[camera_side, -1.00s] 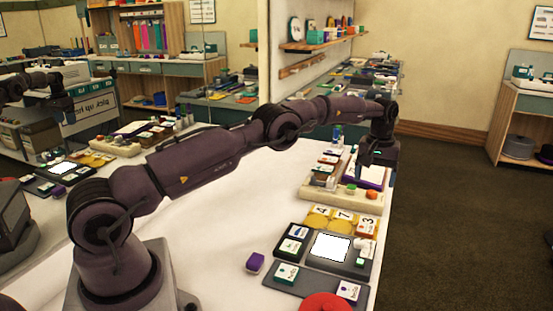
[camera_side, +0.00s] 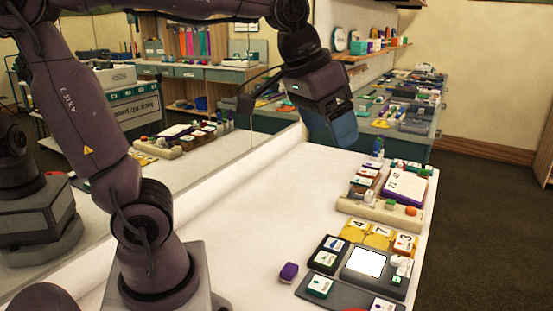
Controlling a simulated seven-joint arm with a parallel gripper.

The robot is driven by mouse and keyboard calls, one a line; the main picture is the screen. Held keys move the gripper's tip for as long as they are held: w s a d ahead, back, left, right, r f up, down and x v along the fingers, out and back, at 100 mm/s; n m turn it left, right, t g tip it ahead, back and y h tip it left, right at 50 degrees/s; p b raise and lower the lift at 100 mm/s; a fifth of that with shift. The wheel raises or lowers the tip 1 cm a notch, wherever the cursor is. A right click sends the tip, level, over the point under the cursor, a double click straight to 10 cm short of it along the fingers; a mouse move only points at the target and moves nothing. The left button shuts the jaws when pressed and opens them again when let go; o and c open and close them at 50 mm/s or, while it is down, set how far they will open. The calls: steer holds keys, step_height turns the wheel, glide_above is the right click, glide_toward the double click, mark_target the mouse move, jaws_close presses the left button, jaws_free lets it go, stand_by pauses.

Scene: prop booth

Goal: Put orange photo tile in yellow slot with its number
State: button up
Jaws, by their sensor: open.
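A yellow slot strip (camera_side: 377,241) lies on the right part of the white table, with number cards 4 (camera_side: 358,225), 7 (camera_side: 381,231) and 3 (camera_side: 404,239) along it. Round yellow faces show below the 4 and the 7. An orange-brown patch (camera_side: 404,249) shows below the 3; I cannot tell whether it is the orange photo tile.
A grey stand with a bright white panel (camera_side: 366,262) sits in front of the strip, with dark tile trays beside it. A purple block (camera_side: 288,272) lies at left. The table's middle is clear; a mirror stands behind.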

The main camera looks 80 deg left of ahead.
steer(key=s+d+f+m+t, duration=0.1)
steer(key=s+f, duration=0.3)
steer(key=s, duration=0.4)
steer(key=shift+s+f+m, duration=0.15)
steer(key=shift+f+m, duration=0.15)
stand_by(1.5)
